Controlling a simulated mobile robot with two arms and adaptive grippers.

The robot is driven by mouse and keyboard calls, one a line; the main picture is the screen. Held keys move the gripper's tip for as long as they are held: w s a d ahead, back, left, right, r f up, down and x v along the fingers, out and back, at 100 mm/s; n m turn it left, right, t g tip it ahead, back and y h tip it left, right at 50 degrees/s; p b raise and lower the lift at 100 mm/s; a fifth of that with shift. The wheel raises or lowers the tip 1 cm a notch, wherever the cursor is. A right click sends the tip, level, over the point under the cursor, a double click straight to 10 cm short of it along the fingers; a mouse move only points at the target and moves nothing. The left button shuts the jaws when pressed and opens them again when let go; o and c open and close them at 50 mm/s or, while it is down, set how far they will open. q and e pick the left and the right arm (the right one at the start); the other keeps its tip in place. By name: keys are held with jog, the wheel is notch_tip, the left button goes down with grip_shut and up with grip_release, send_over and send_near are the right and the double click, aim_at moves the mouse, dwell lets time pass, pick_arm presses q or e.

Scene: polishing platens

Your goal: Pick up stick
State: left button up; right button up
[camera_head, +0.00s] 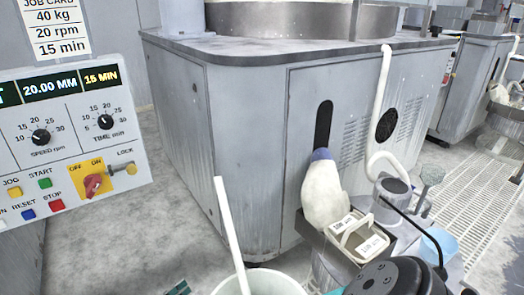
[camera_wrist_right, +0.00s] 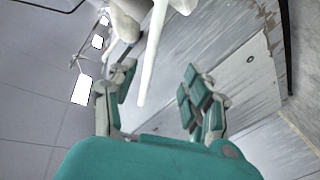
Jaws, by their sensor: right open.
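A long white stick (camera_head: 230,235) leans in a pale bucket (camera_head: 268,283) at the bottom centre of the head view, its upper end tilted left. A white stick (camera_wrist_right: 153,50) also shows in the right wrist view, reaching down from the top edge to just between the fingers. My right gripper (camera_wrist_right: 157,84) is open with its teal fingers apart, and they do not appear closed on the stick. My left gripper is not seen.
A grey machine cabinet (camera_head: 245,130) stands behind the bucket. A control panel (camera_head: 70,140) is at the left. A white bottle-like object (camera_head: 325,195) and a tray with a labelled white handled item (camera_head: 358,238) stand to the right. Floor shows left of the cabinet.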

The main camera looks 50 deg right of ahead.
jog(key=g+p, duration=0.1)
send_near(236, 256)
jog(key=d, duration=0.7)
jog(key=d+f, duration=0.1)
jog(key=d, duration=0.2)
jog(key=shift+d, duration=0.35)
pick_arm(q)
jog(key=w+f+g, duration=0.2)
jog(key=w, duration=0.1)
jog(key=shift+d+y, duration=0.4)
pick_arm(e)
grip_shut()
